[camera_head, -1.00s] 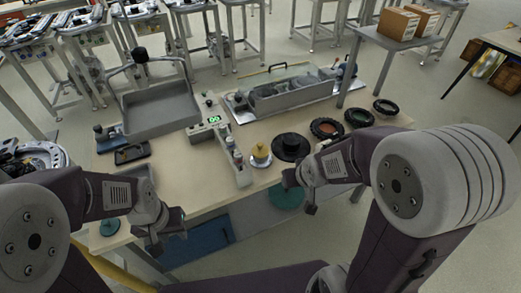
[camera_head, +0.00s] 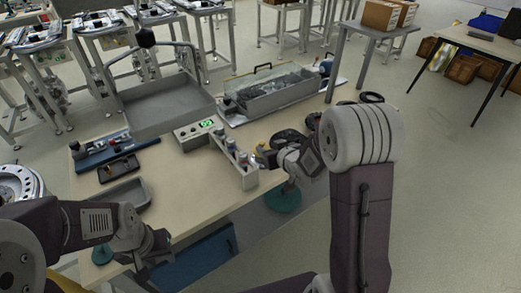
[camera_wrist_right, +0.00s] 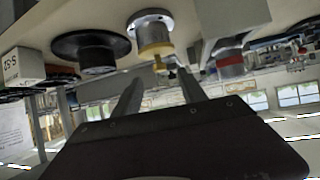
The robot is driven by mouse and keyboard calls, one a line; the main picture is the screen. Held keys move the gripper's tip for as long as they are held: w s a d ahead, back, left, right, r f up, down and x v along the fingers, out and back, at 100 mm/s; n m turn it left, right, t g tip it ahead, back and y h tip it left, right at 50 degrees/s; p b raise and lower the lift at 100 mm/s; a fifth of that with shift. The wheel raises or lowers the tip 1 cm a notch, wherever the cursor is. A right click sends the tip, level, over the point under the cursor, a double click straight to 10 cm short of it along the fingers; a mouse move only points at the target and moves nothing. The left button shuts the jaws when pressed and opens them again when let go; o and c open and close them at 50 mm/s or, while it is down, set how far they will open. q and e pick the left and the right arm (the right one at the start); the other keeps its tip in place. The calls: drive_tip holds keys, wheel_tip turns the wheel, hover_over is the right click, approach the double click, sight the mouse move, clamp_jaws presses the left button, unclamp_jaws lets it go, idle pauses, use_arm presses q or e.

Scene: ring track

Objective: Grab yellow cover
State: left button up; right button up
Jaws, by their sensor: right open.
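The yellow cover (camera_wrist_right: 155,49) shows in the right wrist view, which is upside down, as a yellow piece with a silver round part against the table. In the head view my right arm hides most of it. My right gripper (camera_wrist_right: 158,90) is open, its two fingers pointing towards the cover with a gap between them. The cover lies ahead of the fingertips, and nothing is held. In the head view my right gripper (camera_head: 272,160) is at the table's front edge. My left gripper (camera_head: 152,256) hangs by the front left of the table; its jaws are not clear.
A black flanged disc (camera_wrist_right: 92,50) stands beside the cover. A grey fixture with knobs (camera_head: 236,160) stands on its other side, near a box with a green display (camera_head: 200,131). A grey tray (camera_head: 165,105) and a clear-lidded case (camera_head: 275,92) stand behind on the table.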

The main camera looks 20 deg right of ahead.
sight(262, 142)
drive_tip(key=shift+w+f, duration=0.1)
drive_tip(key=shift+w, duration=0.1)
drive_tip(key=x, duration=0.4)
drive_tip(key=shift+w, duration=0.4)
drive_tip(key=shift+s, duration=0.1)
drive_tip(key=c, duration=0.4)
clamp_jaws()
